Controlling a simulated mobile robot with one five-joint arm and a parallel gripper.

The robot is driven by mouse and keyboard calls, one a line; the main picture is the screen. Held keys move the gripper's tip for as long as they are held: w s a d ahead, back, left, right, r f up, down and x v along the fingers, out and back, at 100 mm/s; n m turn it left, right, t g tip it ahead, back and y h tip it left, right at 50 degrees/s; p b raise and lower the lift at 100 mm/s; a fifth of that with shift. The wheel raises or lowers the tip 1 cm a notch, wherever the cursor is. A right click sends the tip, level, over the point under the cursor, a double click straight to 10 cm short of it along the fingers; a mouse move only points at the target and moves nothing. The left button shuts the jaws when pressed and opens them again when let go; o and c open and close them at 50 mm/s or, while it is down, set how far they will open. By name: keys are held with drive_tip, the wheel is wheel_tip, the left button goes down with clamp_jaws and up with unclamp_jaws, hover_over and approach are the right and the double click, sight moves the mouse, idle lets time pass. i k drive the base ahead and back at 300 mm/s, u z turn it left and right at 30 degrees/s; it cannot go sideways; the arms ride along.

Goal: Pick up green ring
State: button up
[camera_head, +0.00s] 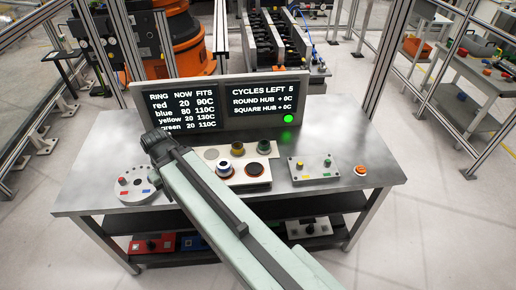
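A white tray (246,183) on the metal table holds several round parts. A dark, greenish ring-like part (264,147) stands at its back right; it is too small to be sure that it is the green ring. A yellowish ring-like part (238,148) stands to its left. My gripper (155,138) is the dark end of my pale arm, over the back left of the table, left of the tray and apart from the greenish part. Its fingers are too small and dark to tell open from shut. My arm covers part of the tray's left side.
A screen (220,103) with ring and hub temperatures stands at the table's back, with a green light (287,136). A round grey fixture (135,187) is at left, a button box (314,168) and an orange-red button (360,170) at right. Boxes (152,244) lie on the shelf below.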

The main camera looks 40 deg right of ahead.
sight(263, 147)
drive_tip(key=u, duration=2.25)
drive_tip(key=k, duration=2.25)
drive_tip(key=z, duration=0.55)
drive_tip(key=i, duration=1.5)
drive_tip(key=u, duration=0.05)
